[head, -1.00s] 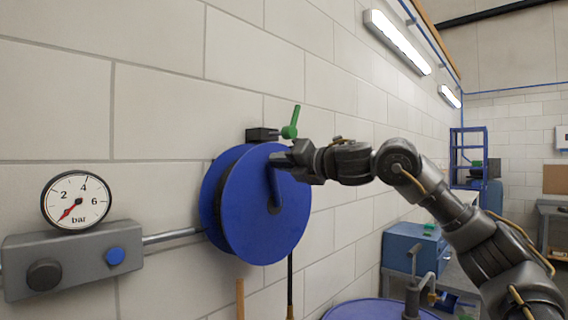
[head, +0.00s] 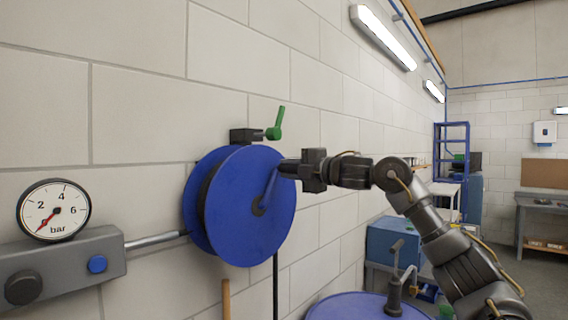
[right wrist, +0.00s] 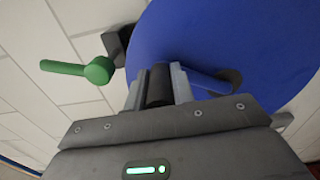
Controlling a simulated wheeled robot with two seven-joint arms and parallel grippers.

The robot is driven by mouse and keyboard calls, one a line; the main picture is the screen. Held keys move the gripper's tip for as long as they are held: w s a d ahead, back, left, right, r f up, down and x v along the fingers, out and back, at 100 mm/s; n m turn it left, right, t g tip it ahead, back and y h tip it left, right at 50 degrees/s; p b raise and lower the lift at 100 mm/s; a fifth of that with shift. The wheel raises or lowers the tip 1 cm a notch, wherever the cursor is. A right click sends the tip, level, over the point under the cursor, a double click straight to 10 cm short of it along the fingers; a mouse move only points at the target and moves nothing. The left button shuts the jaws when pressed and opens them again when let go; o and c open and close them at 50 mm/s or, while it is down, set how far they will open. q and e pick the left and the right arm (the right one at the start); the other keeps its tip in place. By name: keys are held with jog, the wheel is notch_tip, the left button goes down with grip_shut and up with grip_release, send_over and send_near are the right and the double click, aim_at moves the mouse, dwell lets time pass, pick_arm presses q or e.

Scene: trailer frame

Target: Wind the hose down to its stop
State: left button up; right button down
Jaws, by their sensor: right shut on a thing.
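The blue hose reel (head: 238,215) is mounted on the block wall. Its blue crank arm (head: 268,190) points from the hub up and right. My right gripper (head: 284,168) is shut on the dark crank handle; in the right wrist view the handle (right wrist: 160,86) sits between the two fingers, beside the crank arm (right wrist: 207,83). The black hose (head: 275,285) hangs below the reel and runs out of the frame's lower edge, so its end and any stop are hidden. A green lever (head: 276,125) stands tilted upward above the reel. My left gripper is not in view.
A pressure gauge (head: 53,210) sits on a grey block (head: 65,267) at left, joined to the reel by a pipe (head: 157,240). A blue drum (head: 350,308) with a hand pump (head: 394,295) stands below right. A wooden handle (head: 226,300) leans below the reel.

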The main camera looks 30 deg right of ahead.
aim_at(285, 215)
jog(key=d+f+m, duration=0.1)
jog(key=m, duration=0.1)
jog(key=w+d+f+m, duration=0.1)
jog(key=f+m, duration=0.1)
jog(key=w+d+f+m, duration=0.1)
jog(key=d+f+m, duration=0.1)
jog(key=shift+f+m, duration=0.1)
jog(key=shift+m, duration=0.2)
jog(key=f+m, duration=0.4)
jog(key=d+f+m+b, duration=0.1)
jog(key=f+m, duration=0.2)
jog(key=shift+w, duration=0.1)
jog(key=shift+a+f+m+b, duration=0.2)
jog(key=shift+f+m+b, duration=0.1)
jog(key=shift+f+m, duration=0.55)
jog(key=shift+a+f, duration=0.15)
jog(key=shift+f, duration=0.4)
jog(key=c, duration=1.2)
grip_release()
jog(key=shift+a, duration=0.15)
jog(key=shift+s, duration=0.2)
